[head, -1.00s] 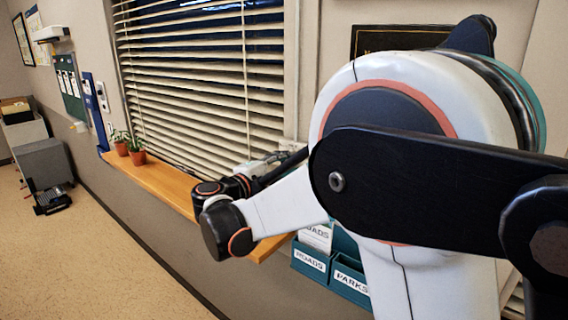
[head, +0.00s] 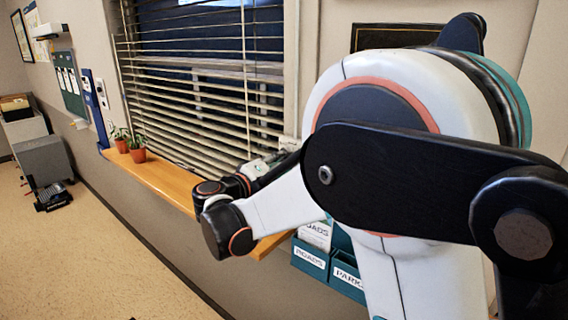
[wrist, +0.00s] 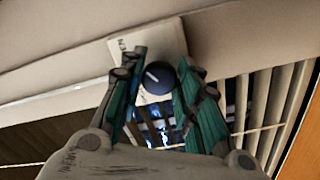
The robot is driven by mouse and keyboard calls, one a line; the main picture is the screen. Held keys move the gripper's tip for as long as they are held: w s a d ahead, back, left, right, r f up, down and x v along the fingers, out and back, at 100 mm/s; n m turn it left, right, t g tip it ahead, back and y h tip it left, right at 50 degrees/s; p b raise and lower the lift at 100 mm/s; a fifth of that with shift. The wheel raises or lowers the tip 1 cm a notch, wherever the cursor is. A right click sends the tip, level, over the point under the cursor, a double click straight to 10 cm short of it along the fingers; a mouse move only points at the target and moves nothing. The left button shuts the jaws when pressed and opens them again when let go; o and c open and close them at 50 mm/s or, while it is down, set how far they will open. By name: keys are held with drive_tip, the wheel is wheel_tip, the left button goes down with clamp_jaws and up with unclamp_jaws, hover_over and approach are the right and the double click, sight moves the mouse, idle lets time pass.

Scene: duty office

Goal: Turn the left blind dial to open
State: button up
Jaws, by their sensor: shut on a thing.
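The dark blue blind dial (wrist: 160,77) with a pale pointer line sits on a cream plate (wrist: 157,42) with small dark lettering, too blurred to read. In the wrist view the teal fingers of my gripper (wrist: 165,72) stand on either side of the dial and are shut on it. The pointer line slants to the upper left. In the head view the dial is hidden behind my arm and gripper at the window's lower right corner. The window blind (head: 200,75) has its slats tilted open, with dark blue glass showing between them.
A wooden sill (head: 165,182) runs under the window, with two potted plants (head: 136,148) at its far end. Teal bins (head: 312,258) labelled ROADS and PARKS hang below the sill. A framed sign (head: 395,37) is partly behind my arm.

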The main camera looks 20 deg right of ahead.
drive_tip(key=shift+f, duration=0.1)
idle(0.3)
drive_tip(key=o, duration=1)
drive_tip(key=shift+o, duration=0.2)
drive_tip(key=shift+s+a, duration=0.1)
drive_tip(key=v, duration=1.1)
drive_tip(key=shift+s+a, duration=0.2)
drive_tip(key=shift+a, duration=0.1)
